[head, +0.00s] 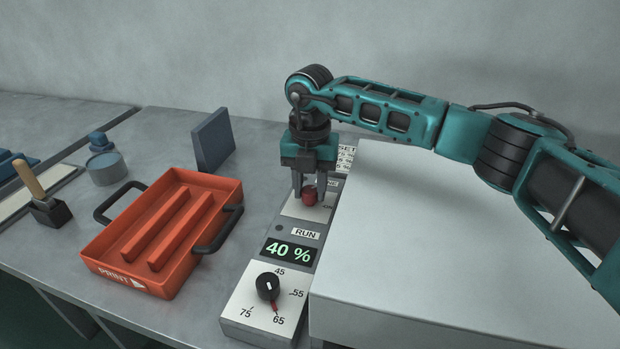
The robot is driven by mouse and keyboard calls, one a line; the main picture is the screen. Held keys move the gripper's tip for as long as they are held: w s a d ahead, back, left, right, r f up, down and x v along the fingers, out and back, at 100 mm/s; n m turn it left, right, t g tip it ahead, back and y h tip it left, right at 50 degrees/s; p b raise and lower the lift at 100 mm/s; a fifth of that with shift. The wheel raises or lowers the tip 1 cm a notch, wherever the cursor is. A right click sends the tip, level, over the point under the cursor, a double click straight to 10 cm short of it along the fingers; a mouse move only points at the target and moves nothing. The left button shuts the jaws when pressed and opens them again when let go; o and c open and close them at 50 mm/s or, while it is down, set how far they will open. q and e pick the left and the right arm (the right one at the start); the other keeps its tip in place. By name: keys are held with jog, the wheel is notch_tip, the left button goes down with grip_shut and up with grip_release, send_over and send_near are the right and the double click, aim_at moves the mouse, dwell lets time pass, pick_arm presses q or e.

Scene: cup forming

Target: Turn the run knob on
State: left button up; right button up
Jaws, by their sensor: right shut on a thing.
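The red run knob (310,196) sits on a pale plate on the narrow grey control panel (240,328). My right gripper (309,190) points straight down over it, with one finger on each side of the knob, shut on it. Part of the knob and the marks around it are hidden by the fingers, so I cannot tell which way it is turned. The RUN label (306,233) is just in front, beside a small dark round lamp (279,228). My left gripper is not in view.
The display (289,251) reads 40 %. The black dial (268,286) has its red pointer near 65. A large pale box (450,250) stands right of the panel. An orange tray (165,230) with black handles, a blue-grey block (213,140) and a wooden-handled tool (46,205) are left.

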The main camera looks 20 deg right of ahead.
jog(key=m+p, duration=0.1)
jog(key=m, duration=0.2)
jog(key=shift+r, duration=0.2)
jog(key=shift+m+p, duration=0.65)
jog(key=shift+m, duration=0.15)
jog(key=m+p, duration=0.1)
jog(key=m, duration=0.1)
jog(key=shift+m, duration=0.3)
jog(key=shift+m+p, duration=0.75)
jog(key=shift+m, duration=0.25)
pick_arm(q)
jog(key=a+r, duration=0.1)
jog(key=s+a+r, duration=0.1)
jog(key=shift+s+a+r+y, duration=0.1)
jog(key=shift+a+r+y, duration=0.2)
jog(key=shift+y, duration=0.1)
pick_arm(e)
jog(key=shift+f+m, duration=0.1)
jog(key=shift+m, duration=0.4)
pick_arm(q)
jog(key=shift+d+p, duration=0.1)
jog(key=shift+p, duration=0.2)
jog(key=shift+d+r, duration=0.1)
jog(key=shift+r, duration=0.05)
